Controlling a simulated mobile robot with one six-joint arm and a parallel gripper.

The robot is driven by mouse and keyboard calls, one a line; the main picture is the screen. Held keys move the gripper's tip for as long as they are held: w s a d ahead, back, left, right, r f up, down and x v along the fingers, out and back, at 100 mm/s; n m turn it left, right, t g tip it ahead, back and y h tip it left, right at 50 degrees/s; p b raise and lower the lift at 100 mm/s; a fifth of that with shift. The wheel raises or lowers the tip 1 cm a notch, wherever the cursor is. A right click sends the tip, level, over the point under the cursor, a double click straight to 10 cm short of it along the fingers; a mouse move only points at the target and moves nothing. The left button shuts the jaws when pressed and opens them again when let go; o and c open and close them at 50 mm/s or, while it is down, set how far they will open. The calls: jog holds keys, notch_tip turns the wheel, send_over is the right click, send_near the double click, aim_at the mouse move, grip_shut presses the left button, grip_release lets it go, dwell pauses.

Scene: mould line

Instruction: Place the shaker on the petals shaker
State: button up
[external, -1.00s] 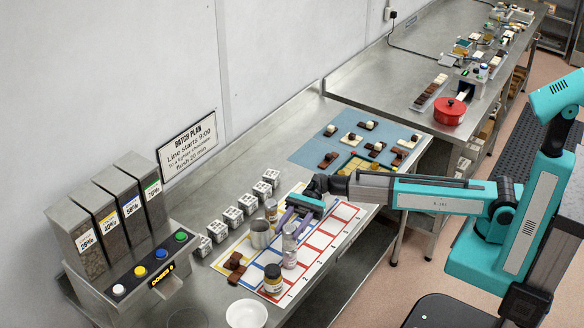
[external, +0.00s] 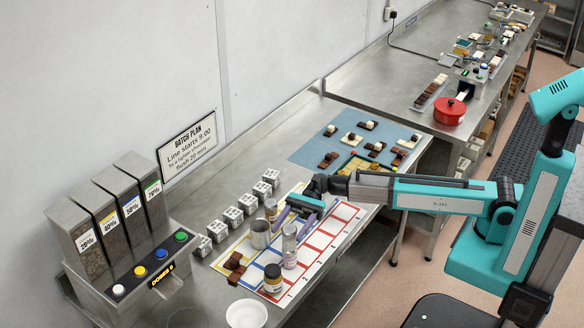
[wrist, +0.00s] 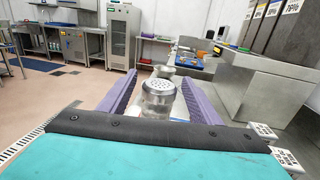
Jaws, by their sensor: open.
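A clear shaker with a domed, perforated metal cap (wrist: 158,92) stands upright between my fingers in the wrist view. In the external view it is the upper part of a tall clear column (external: 289,232) on the printed mat. The lower part of that column (external: 289,258) is also clear, with a pale pinkish content; it looks like a second shaker directly beneath, but the join is too small to be sure. My gripper (external: 294,220) is open, its purple fingers spread on both sides of the upper shaker with gaps visible. The lower part is hidden in the wrist view.
A metal cup (external: 260,234), a dark jar with a yellow label (external: 272,280) and another jar (external: 271,208) stand close by. Brown blocks (external: 235,268) and a white bowl (external: 246,314) are at the front. A row of white marked cubes (external: 233,217) lines the left.

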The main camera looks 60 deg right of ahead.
jog(key=w+d+b, duration=0.2)
jog(key=d+b, duration=0.3)
jog(key=d, duration=0.6)
jog(key=shift+d, duration=0.4)
